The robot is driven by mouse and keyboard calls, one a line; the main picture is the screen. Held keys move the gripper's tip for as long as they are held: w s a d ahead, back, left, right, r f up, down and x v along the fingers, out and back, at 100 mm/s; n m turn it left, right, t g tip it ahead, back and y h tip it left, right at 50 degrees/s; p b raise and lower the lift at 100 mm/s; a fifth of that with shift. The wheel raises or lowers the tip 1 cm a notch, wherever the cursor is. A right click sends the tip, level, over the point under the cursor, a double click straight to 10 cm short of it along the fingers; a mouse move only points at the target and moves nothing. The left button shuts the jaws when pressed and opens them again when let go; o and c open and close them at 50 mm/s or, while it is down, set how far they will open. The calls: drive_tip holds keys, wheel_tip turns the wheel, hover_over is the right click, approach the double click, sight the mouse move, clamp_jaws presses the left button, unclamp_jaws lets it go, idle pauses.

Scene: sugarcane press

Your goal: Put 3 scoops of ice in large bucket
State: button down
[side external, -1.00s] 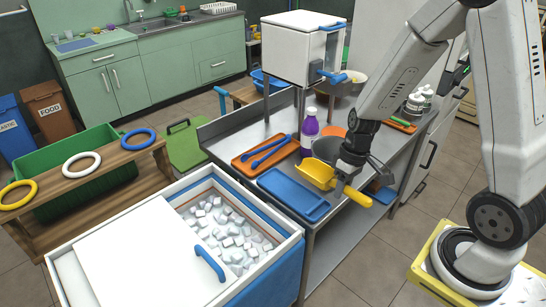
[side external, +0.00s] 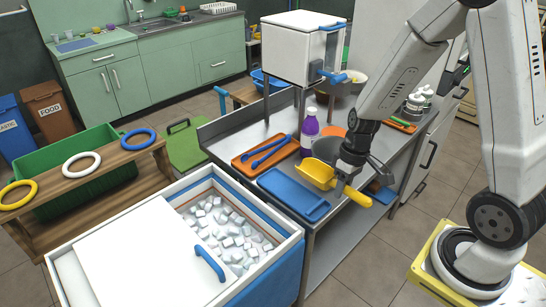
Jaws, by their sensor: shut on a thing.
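My gripper (side external: 346,172) is shut on the yellow scoop (side external: 317,174), above the right front part of the steel table. The scoop's head points left and its handle sticks out to the lower right of the jaws. Ice cubes (side external: 232,232) lie in the open right part of the white ice chest (side external: 293,240). A dark grey round container (side external: 326,150) stands behind the scoop, partly hidden by it and my gripper. A pale bowl-like container (side external: 354,84) stands farther back by the white press box. I cannot tell which one is the large bucket.
The steel table (side external: 240,127) holds a blue tray (side external: 292,196), an orange tray (side external: 246,160) with blue tongs, and a purple bottle (side external: 309,137). A white lid (side external: 140,258) with a blue handle covers the chest's left part. A wooden ring stand (side external: 100,185) is at left.

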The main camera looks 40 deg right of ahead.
drive_tip(key=shift+w, duration=0.1)
drive_tip(key=w+a+m, duration=0.1)
drive_tip(key=w+a, duration=0.3)
drive_tip(key=a, duration=0.3)
drive_tip(key=w+a+f+m+g, duration=0.1)
drive_tip(key=w+a, duration=0.3)
drive_tip(key=a, duration=0.4)
drive_tip(key=w+a+f+m+g+y, duration=0.1)
drive_tip(key=w+a+m, duration=0.1)
drive_tip(key=w+a, duration=0.3)
drive_tip(key=a, duration=0.3)
drive_tip(key=shift+f, duration=0.2)
drive_tip(key=shift+w+d+f+g, duration=0.1)
drive_tip(key=shift+f+g, duration=0.05)
drive_tip(key=shift+g, duration=0.15)
